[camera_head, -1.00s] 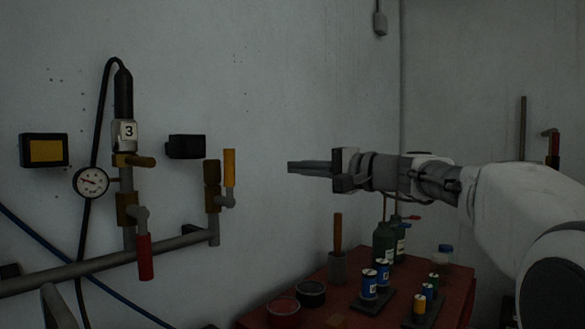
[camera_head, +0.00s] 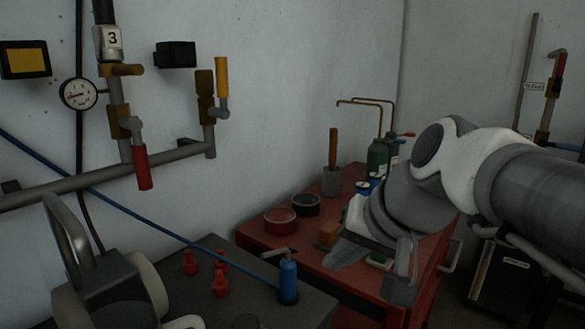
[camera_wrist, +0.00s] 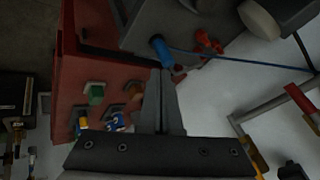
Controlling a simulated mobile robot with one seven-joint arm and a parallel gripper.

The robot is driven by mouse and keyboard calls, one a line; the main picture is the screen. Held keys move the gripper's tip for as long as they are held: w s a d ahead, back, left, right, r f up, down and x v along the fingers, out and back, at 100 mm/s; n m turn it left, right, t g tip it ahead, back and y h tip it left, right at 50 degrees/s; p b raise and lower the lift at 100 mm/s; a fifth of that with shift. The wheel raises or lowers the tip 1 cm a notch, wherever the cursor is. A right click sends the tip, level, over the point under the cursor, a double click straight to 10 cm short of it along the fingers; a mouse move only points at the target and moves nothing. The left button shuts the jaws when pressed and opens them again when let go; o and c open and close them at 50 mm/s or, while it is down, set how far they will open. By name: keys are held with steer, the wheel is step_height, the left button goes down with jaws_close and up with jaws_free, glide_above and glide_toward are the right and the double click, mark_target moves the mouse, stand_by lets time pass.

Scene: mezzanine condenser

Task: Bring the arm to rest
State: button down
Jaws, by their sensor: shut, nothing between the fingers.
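My arm reaches in from the right in the head view, bent, with its wrist low over the red cart. My gripper (camera_head: 342,258) points down and left above the cart's front part, and part of it is hard to make out against the cart. In the wrist view my gripper (camera_wrist: 166,78) has its two fingers together with nothing between them. The fingertips overlap the lower end of the blue canister in that view, but a gap in depth cannot be judged.
The red cart (camera_head: 262,246) carries tins, bottles and a wooden-handled tool (camera_head: 333,150). A dark bench (camera_head: 240,290) holds the blue canister (camera_head: 288,281) and red fittings (camera_head: 220,284). Wall pipes (camera_head: 180,153) with a gauge (camera_head: 79,94) run at left.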

steer(key=s+d+f+n+h, duration=0.2)
steer(key=s+d+f+h, duration=0.2)
steer(key=s+d+f, duration=0.5)
step_height(320, 180, up, 19)
steer(key=a+p, duration=0.1)
steer(key=p, duration=1.7)
steer(key=shift+s+a+g, duration=0.2)
steer(key=shift+s+g, duration=0.05)
steer(key=shift+g, duration=0.05)
steer(key=shift+a, duration=0.2)
